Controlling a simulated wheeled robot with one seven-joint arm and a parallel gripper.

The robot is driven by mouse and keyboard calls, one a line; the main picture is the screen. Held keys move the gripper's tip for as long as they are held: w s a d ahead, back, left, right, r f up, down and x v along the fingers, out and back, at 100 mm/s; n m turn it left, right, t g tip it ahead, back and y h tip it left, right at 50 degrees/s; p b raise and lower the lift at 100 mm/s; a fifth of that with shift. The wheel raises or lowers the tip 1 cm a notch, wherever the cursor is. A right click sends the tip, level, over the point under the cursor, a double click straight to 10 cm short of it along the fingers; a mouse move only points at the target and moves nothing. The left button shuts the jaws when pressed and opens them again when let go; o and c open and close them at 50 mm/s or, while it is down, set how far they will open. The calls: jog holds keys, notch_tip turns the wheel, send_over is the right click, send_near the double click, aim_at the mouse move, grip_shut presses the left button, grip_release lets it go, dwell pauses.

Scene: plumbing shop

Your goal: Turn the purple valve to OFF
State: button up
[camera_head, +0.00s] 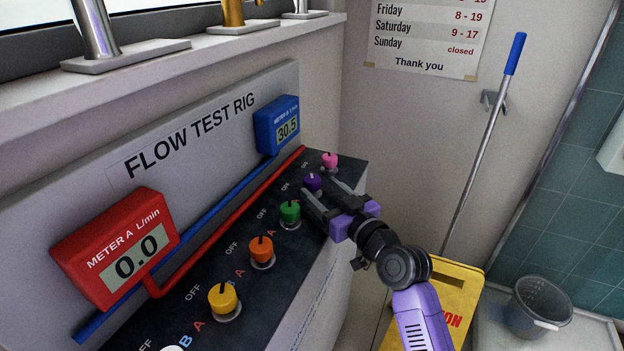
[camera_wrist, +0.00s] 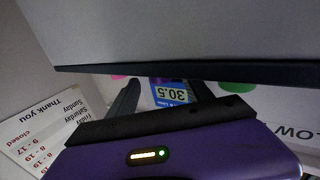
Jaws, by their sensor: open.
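The purple valve (camera_head: 313,182) is a small knob on the black panel of the flow test rig, between the pink knob and the green knob. My gripper (camera_head: 318,198) is open, with its fingers reaching toward the purple valve from the lower right. One finger is near the green knob, the other on the pink knob's side. Contact with the valve cannot be told. In the wrist view my dark fingers (camera_wrist: 163,98) are spread apart, with a little purple between them, mostly hidden. The purple valve's exact pointer direction is too small to tell.
The pink knob (camera_head: 330,160) and green knob (camera_head: 290,212) sit close on either side. Orange (camera_head: 261,250) and yellow (camera_head: 223,299) knobs are nearer. A yellow sign (camera_head: 462,290) stands right of the rig.

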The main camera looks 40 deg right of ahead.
aim_at(317, 187)
jog(key=x, duration=0.5)
jog(key=shift+a, duration=0.1)
jog(key=shift+s, duration=0.1)
grip_shut()
